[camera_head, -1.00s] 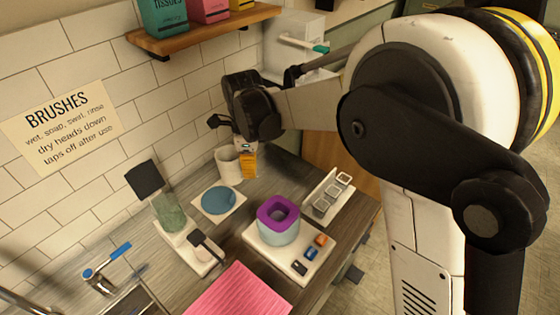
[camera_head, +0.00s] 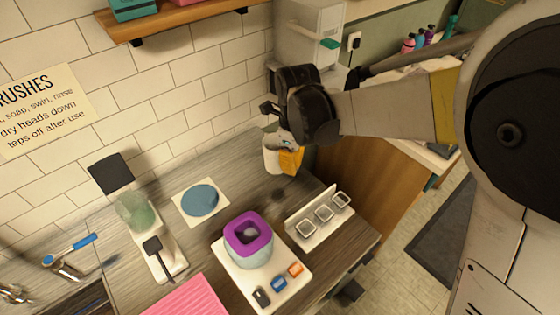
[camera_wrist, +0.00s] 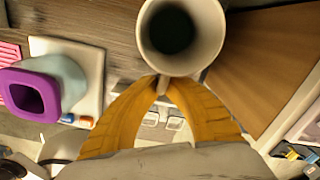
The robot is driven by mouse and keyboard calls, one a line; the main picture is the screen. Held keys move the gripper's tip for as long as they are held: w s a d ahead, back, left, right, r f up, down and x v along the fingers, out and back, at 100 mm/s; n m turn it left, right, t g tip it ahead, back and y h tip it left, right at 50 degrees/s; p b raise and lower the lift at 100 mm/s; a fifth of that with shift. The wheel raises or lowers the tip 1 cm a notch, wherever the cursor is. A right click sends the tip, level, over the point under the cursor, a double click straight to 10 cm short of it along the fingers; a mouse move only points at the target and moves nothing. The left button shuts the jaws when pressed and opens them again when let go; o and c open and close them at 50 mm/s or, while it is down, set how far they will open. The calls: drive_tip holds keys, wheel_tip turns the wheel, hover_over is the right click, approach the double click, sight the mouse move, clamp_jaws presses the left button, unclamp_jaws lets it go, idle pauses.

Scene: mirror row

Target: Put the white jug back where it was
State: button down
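The white jug (camera_head: 271,156) is at the back right end of the counter, beyond the blue round pad (camera_head: 200,199) on its white square. My gripper (camera_head: 290,158) is beside the jug with its orange fingers on the near right side. In the wrist view the jug (camera_wrist: 180,30) shows its open mouth, with a dark inside. The orange fingertips of my gripper (camera_wrist: 163,84) close on the jug's handle (camera_wrist: 162,85). The jug looks roughly upright. Its base is hidden, so I cannot tell whether it touches the counter.
A purple-topped container (camera_head: 249,238) stands on a white tray (camera_head: 240,280) with small coloured pieces. A white rack with square frames (camera_head: 322,218) is at the right front edge. A glass vessel (camera_head: 134,210) and brush (camera_head: 156,250) are left. A shelf (camera_head: 170,22) hangs above.

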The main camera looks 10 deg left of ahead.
sight(277, 172)
drive_tip(key=a+f, duration=0.1)
drive_tip(key=w+a+f, duration=0.1)
drive_tip(key=a, duration=0.1)
drive_tip(key=w+a+f+b, duration=0.1)
drive_tip(key=shift+a, duration=0.25)
wheel_tip(277, 172, down, 4)
drive_tip(key=shift+w+f+b, duration=0.1)
drive_tip(key=shift+b, duration=0.9)
drive_tip(key=c, duration=2.1)
unclamp_jaws()
drive_tip(key=shift+f, duration=0.1)
drive_tip(key=o, duration=0.5)
